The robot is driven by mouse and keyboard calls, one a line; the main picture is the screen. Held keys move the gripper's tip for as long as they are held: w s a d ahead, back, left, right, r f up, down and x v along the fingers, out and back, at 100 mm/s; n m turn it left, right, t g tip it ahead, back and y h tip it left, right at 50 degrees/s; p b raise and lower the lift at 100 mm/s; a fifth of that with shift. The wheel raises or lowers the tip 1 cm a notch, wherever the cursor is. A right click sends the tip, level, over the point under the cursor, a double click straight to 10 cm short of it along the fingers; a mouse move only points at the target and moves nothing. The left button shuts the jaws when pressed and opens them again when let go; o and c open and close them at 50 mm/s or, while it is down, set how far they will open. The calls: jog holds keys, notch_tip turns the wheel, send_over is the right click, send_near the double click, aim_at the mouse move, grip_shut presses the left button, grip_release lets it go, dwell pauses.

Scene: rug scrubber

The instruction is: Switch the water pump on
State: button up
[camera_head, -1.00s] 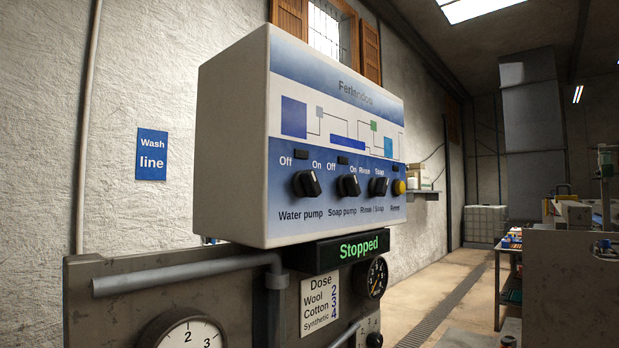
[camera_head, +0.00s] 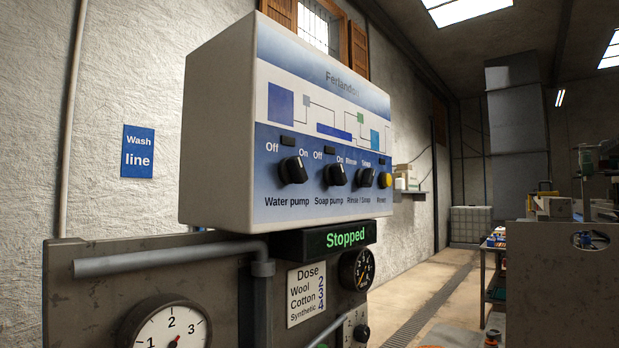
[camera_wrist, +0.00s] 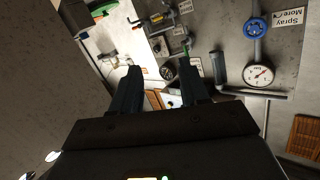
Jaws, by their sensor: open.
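The water pump knob (camera_head: 293,170) is a black rotary knob at the left of the row on the white and blue control box (camera_head: 215,130). "Off" is printed at its upper left and "On" at its upper right; I cannot surely tell which its pointer faces. The small lamp above it (camera_head: 287,141) is dark. The display (camera_head: 345,238) below the box reads "Stopped" in green. My gripper (camera_wrist: 158,78) shows only in the wrist view, with its two dark fingers apart and nothing visible between them. The knob cannot be made out in that view.
Beside it are the soap pump knob (camera_head: 336,175), the rinse knob (camera_head: 366,178) and a yellow button (camera_head: 385,180). A grey pipe (camera_head: 170,260) and gauges (camera_head: 356,270) sit below. A blue valve wheel (camera_wrist: 255,27) shows in the wrist view. Open floor (camera_head: 430,290) lies to the right.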

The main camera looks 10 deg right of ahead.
jog(key=w+r+t+y+b, duration=0.25)
jog(key=w+r, duration=0.25)
jog(key=w, duration=0.8)
jog(key=w+r+t+y+b, duration=0.1)
jog(key=w+r+b, duration=0.25)
jog(key=w, duration=0.95)
jog(key=w+r+n+y+b, duration=0.15)
jog(key=w+r, duration=0.25)
jog(key=r, duration=0.4)
jog(key=w+r+n+y+b, duration=0.1)
jog(key=w+r+n+y, duration=0.2)
jog(key=w+r, duration=0.35)
jog(key=n+g+y+b, duration=0.4)
jog(key=n, duration=0.4)
send_near(302, 168)
jog(key=w+d+f, duration=0.2)
jog(key=w+f, duration=0.2)
jog(key=f, duration=0.1)
jog(key=s+a+r+n+g+b, duration=0.1)
jog(key=s+a+r+n+b, duration=0.1)
jog(key=s+r+n, duration=0.3)
jog(key=shift+m+h, duration=0.4)
jog(key=shift+m, duration=0.45)
jog(key=shift+r+p+x, duration=0.2)
jog(key=shift+x, duration=1.3)
jog(key=shift+r+p+x, duration=0.15)
jog(key=shift+r+x, duration=0.1)
jog(key=shift+x, duration=1.25)
jog(key=shift+r+p+x, duration=0.2)
jog(key=shift+x, duration=1.3)
